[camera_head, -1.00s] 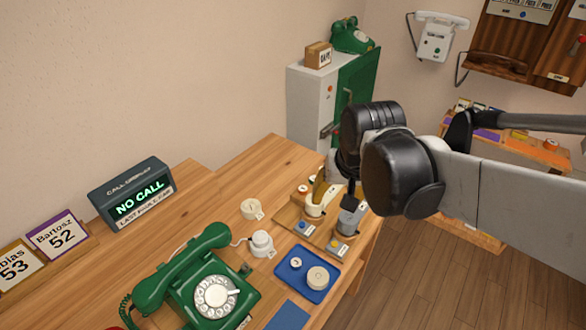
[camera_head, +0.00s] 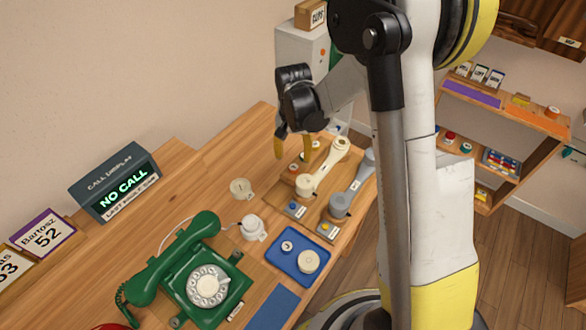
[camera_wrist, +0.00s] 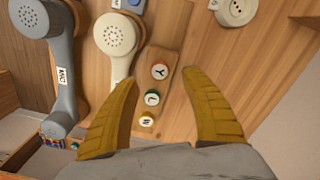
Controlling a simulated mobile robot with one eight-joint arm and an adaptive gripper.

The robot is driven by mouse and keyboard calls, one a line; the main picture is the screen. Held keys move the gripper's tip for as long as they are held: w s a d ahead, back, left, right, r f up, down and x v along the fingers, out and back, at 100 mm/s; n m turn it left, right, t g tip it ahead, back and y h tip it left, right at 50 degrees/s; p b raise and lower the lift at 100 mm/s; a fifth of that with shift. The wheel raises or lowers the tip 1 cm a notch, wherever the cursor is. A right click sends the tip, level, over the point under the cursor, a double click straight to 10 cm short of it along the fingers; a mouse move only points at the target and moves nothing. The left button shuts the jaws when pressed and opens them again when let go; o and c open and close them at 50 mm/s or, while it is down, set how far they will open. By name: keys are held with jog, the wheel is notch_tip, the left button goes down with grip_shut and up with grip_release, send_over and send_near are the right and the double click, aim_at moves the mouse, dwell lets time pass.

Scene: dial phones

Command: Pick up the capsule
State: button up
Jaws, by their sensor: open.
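My gripper (camera_head: 293,154) hangs open and empty over the back of the wooden phone board. In the wrist view its yellow fingers (camera_wrist: 160,80) spread either side of a wooden strip with round pieces marked Y (camera_wrist: 159,71), L (camera_wrist: 152,98) and N (camera_wrist: 147,121). I cannot tell for sure which thing is the capsule. A round cream disc (camera_head: 309,261) and a smaller white round piece (camera_head: 287,246) lie in the blue tray (camera_head: 284,271), well nearer than my gripper. The tray is not in the wrist view.
A cream handset (camera_head: 325,170) and a grey handset (camera_head: 354,187) lie on the board beside my gripper. A green dial phone (camera_head: 205,285), a white socket (camera_head: 253,228) and a cream round piece (camera_head: 241,188) stand left. My arm hides the table's right side.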

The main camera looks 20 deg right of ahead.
aim_at(294, 167)
notch_tip(294, 167, down, 6)
jog(key=b, duration=0.2)
jog(key=shift+w+d+f+b, duration=0.1)
jog(key=shift+f+b, duration=0.05)
jog(key=shift+b, duration=0.15)
jog(key=c, duration=1.2)
